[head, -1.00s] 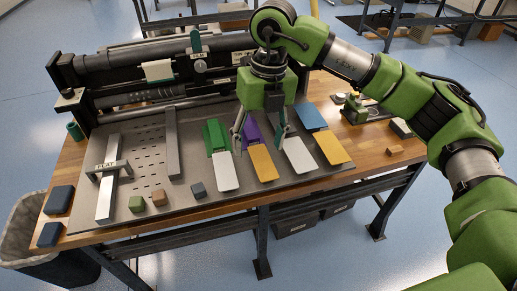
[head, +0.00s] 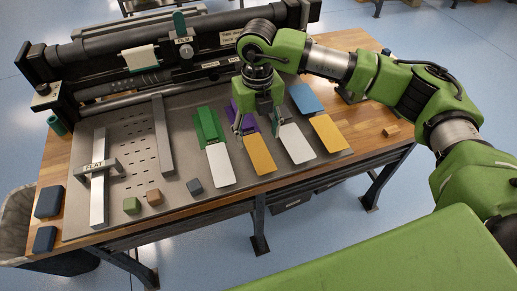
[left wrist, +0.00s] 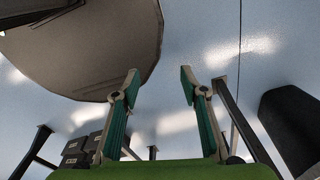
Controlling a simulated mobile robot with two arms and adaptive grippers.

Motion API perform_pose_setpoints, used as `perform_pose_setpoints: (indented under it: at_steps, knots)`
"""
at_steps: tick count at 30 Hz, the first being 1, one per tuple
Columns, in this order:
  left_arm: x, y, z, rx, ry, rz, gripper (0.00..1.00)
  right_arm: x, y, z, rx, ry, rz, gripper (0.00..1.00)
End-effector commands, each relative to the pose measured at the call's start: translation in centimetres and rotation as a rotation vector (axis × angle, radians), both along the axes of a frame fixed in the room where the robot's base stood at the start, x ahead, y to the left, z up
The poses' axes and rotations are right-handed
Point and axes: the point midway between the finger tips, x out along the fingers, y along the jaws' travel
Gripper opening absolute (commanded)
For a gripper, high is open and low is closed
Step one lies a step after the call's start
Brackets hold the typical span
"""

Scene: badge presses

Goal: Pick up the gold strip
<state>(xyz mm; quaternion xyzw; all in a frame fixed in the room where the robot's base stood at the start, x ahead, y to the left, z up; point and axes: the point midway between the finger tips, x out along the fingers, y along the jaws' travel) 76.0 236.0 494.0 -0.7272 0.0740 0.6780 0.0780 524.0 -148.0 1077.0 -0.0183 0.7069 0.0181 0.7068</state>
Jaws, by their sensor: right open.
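Two gold strips lie on the grey bed plate: one (head: 260,157) below a purple piece (head: 250,126), the other (head: 329,134) below a blue piece (head: 305,98). My right gripper (head: 258,128) points down, open and empty, over the purple piece and the upper end of the first gold strip. Its fingers stand on either side of that row, and they partly hide the purple piece. I cannot tell its exact height. My left gripper (left wrist: 160,88) shows only in the left wrist view, open and empty, over the floor.
White strips (head: 220,166) (head: 297,143) lie on both sides of the first gold strip, the left one below a green piece (head: 208,125). Small cubes (head: 154,197) and a metal bar (head: 163,138) lie further left. A roller press (head: 180,50) lines the back.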

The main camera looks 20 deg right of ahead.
Motion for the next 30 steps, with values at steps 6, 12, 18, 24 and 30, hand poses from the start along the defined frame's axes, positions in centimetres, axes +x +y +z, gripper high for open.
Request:
perform_pose_setpoints:
  at_steps: [6, 12, 18, 24, 30]
  knots:
    - [2.8, -0.2, 3.0, -0.005, -0.042, 0.0, 0.4, -0.5, -0.1, -2.2, -0.001, 0.006, 0.0, 0.58]
    - [2.1, -0.2, 3.6, -0.004, -0.032, 0.0, 0.4, -0.4, -0.1, -4.7, 0.0, 0.004, 0.001, 0.58]
    - [1.2, -0.1, 3.4, -0.002, -0.017, 0.0, 0.4, -0.4, -0.1, -5.0, 0.0, 0.002, 0.001, 0.58]
    - [1.1, -0.1, 3.4, -0.002, -0.017, 0.0, 0.4, -0.4, -0.1, -5.0, 0.0, 0.002, 0.001, 0.58]
    - [1.2, -0.1, 3.1, -0.002, -0.017, 0.0, 0.4, -0.4, -0.1, -5.2, 0.0, 0.002, 0.001, 0.58]
